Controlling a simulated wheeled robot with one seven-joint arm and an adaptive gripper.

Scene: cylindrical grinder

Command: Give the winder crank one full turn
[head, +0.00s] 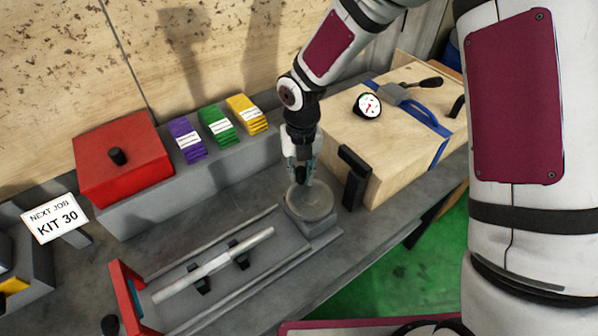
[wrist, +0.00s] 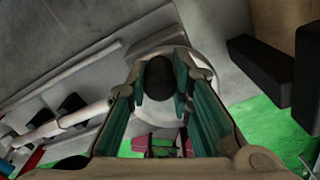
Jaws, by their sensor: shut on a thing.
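The winder crank looks to be the round grey disc (head: 315,206) on a grey block at the right end of the grinder bed; its pale rim also shows in the wrist view (wrist: 204,62). A dark upright knob (wrist: 158,78) stands on the disc. My gripper (head: 302,176) points down over the disc's far left part. In the wrist view its green-padded fingers (wrist: 160,84) stand on either side of the knob and are shut on it. In the head view the fingers mostly hide the knob.
A wooden case (head: 350,135) with a dial, blue strap and black handles stands close right of my gripper. A pale rod (head: 213,265) lies on black supports at left. Behind are a red box (head: 122,160) and purple, green and yellow packs (head: 217,126).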

